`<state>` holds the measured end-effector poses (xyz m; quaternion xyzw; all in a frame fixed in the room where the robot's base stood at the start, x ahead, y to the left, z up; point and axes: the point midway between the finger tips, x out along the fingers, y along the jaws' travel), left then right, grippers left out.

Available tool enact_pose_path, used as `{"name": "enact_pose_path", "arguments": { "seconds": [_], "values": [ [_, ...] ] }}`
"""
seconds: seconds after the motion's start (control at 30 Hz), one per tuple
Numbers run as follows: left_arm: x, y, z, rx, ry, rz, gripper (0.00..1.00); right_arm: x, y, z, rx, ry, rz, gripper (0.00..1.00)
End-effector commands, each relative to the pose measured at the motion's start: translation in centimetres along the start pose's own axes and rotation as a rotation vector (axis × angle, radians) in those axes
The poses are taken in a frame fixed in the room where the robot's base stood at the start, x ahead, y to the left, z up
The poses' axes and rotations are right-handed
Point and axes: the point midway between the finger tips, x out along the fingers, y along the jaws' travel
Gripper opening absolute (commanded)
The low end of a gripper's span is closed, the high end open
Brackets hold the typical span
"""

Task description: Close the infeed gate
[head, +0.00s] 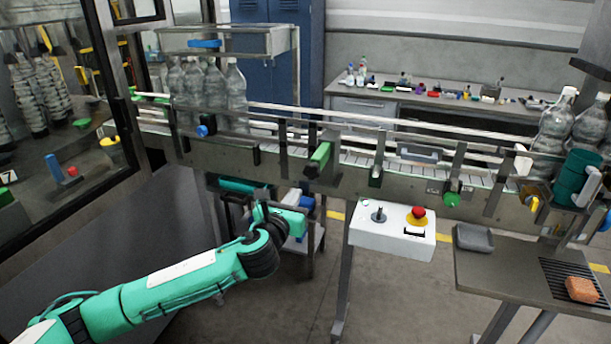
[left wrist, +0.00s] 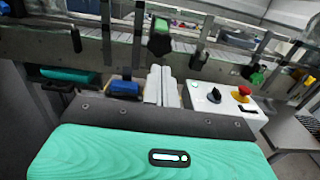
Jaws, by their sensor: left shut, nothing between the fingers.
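The conveyor (head: 400,172) runs across the head view with rails and several brackets. A green handle (head: 320,154) sits on a dark bracket at its near side, and a green handle also shows in the left wrist view (left wrist: 159,40). I cannot tell for sure which part is the infeed gate. My left gripper (head: 288,220) is below the conveyor, under the green handle and apart from it. Its pale fingers (left wrist: 160,72) are shut together and empty in the left wrist view. My right gripper is not in view.
Clear bottles (head: 205,88) stand at the conveyor's left, and others (head: 556,125) at its right end. A white control box (head: 392,240) with a red button stands right of my left gripper. A side table (head: 500,275) holds a grey tray (head: 473,238) and an orange block (head: 582,289).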

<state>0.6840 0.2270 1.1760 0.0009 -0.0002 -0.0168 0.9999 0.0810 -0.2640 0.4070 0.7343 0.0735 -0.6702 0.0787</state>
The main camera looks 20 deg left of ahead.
Motion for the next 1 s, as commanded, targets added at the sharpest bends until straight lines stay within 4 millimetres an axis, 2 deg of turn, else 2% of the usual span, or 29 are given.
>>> {"name": "enact_pose_path", "arguments": {
  "seconds": [0.3,0.5,0.7,1.0],
  "values": [
    [5.8,-0.1,0.3,-0.002,0.000,0.000,0.00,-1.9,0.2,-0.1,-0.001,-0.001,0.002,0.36],
    [8.2,0.0,0.1,-0.001,0.002,0.001,0.00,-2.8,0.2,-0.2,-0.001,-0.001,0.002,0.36],
    [9.3,0.0,0.0,-0.001,0.001,0.000,0.00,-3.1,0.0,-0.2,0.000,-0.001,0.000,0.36],
    [9.4,0.0,-0.1,-0.001,0.001,0.000,0.00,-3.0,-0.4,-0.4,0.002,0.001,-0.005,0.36]
  ]
}}
